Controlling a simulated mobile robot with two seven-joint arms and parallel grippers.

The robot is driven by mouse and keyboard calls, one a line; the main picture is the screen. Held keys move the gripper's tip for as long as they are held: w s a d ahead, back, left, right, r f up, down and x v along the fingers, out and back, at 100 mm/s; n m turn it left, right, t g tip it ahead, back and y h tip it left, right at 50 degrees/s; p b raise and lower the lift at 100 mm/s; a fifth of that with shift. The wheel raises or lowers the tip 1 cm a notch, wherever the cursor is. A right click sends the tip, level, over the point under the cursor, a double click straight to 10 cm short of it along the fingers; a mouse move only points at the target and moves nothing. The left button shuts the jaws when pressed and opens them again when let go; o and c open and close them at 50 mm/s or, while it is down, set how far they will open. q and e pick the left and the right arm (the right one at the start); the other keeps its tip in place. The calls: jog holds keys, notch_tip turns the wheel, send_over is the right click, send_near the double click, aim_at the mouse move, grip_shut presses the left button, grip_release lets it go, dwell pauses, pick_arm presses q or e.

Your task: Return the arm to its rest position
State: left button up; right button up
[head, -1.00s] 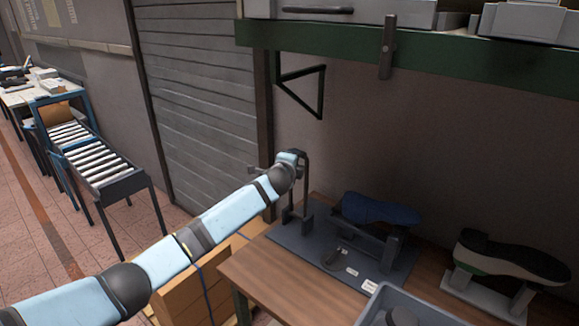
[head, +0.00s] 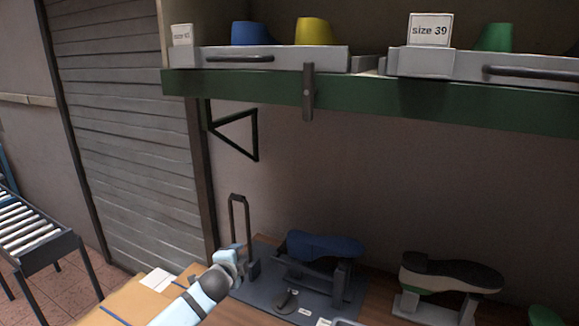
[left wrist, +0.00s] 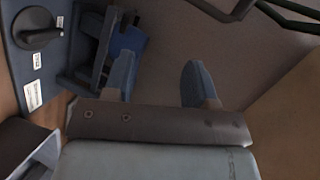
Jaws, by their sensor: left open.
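My left arm comes in from the bottom of the head view, and its gripper (head: 232,262) is beside a dark upright frame at the left end of the bench fixture. In the left wrist view the two fingers of this gripper (left wrist: 158,82) stand wide apart with nothing between them. A blue shoe last (head: 322,245) rests on a grey support to the right of the gripper in the head view. It also shows in part behind a finger in the left wrist view (left wrist: 128,42). My right gripper is not in view.
The fixture's dark base plate (head: 305,302) lies on the wooden bench. Above runs a green shelf edge (head: 420,100) with drawers and coloured lasts. Cardboard (head: 135,300) is low left; a roller conveyor (head: 35,235) stands farther left.

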pick_arm(q)
jog(key=s+d+f+n+g+h, duration=0.1)
jog(key=s+f+n, duration=0.2)
jog(key=s+f, duration=0.65)
jog(key=s+d+f+n+g+h, duration=0.15)
jog(key=s+f+n, duration=0.35)
jog(key=s, duration=0.8)
jog(key=s+a+f+n, duration=0.2)
jog(key=s+n, duration=0.1)
jog(key=s, duration=0.7)
jog(key=s+a+f+n+y, duration=0.1)
jog(key=s+f+n, duration=0.2)
jog(key=s, duration=0.8)
jog(key=shift+s+a+f+g, duration=0.25)
jog(key=shift+a+g, duration=0.1)
jog(key=shift+g, duration=0.1)
